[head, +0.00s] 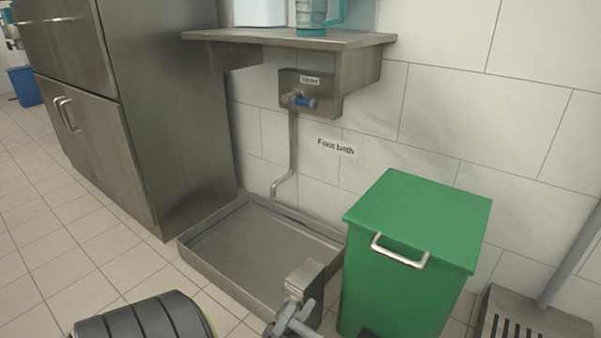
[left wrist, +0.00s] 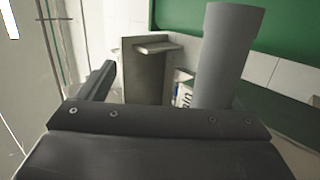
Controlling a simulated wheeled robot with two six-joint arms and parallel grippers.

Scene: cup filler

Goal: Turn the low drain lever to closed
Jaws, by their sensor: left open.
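The low drain fitting is a square metal post (head: 305,284) at the front corner of the foot bath tray (head: 205,274), with a grey lever (head: 284,320) low on its near side. In the left wrist view the post (left wrist: 145,75) stands ahead, with a partly hidden label (left wrist: 184,92) beside it. A thick grey cylinder (left wrist: 226,55), apparently the lever's handle, rises very close on the right. My left gripper (left wrist: 172,88) is open; its left finger is clear of the post, and its right finger is mostly hidden. Contact with the lever cannot be told.
A green bin (head: 415,225) with a metal handle stands close right of the post. A steel cabinet (head: 170,110) is at the left. A blue-handled valve (head: 304,102) with a spout pipe is on the wall under a shelf (head: 290,40). A floor grate (head: 525,325) is at lower right.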

